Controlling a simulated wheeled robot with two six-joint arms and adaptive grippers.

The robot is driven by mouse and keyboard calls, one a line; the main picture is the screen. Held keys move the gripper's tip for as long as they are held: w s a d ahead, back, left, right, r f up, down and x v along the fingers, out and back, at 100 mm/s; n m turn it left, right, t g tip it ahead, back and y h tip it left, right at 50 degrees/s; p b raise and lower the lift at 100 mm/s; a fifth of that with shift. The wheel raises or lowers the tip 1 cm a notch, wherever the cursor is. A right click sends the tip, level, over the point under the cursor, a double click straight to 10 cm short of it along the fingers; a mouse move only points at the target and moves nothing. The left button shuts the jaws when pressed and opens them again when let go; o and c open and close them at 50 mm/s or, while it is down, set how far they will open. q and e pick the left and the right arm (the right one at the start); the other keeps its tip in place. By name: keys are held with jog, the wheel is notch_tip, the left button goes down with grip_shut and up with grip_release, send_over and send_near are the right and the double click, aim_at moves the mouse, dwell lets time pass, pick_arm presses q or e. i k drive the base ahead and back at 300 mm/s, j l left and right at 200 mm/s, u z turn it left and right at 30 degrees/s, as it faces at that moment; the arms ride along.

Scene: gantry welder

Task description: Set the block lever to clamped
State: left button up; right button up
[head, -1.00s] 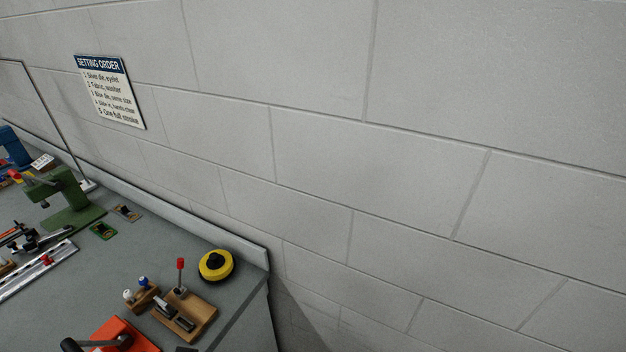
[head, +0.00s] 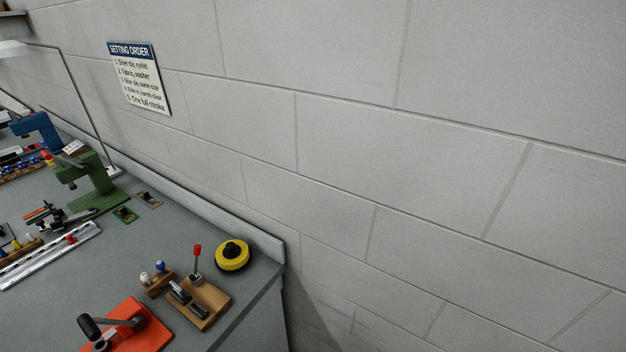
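A wooden block (head: 211,309) lies near the right end of the grey bench. A thin lever with a red tip (head: 197,250) stands nearly upright at its back left corner. A dark metal clamp-like piece (head: 187,297) sits on top of the block. I cannot tell for sure that the red-tipped lever is the block lever, or which setting it is in. An orange-red plate with a black-handled lever (head: 91,326) is at the front left of the block. Neither of my grippers is in view.
A yellow and black round thing (head: 232,256) sits behind the block. A small wooden holder (head: 156,285) with white and blue knobs stands left of it. A green press (head: 88,184) and a metal rail (head: 50,257) are farther left. The bench (head: 170,236) ends at the right.

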aim_at(197, 252)
jog(key=u, duration=1.35)
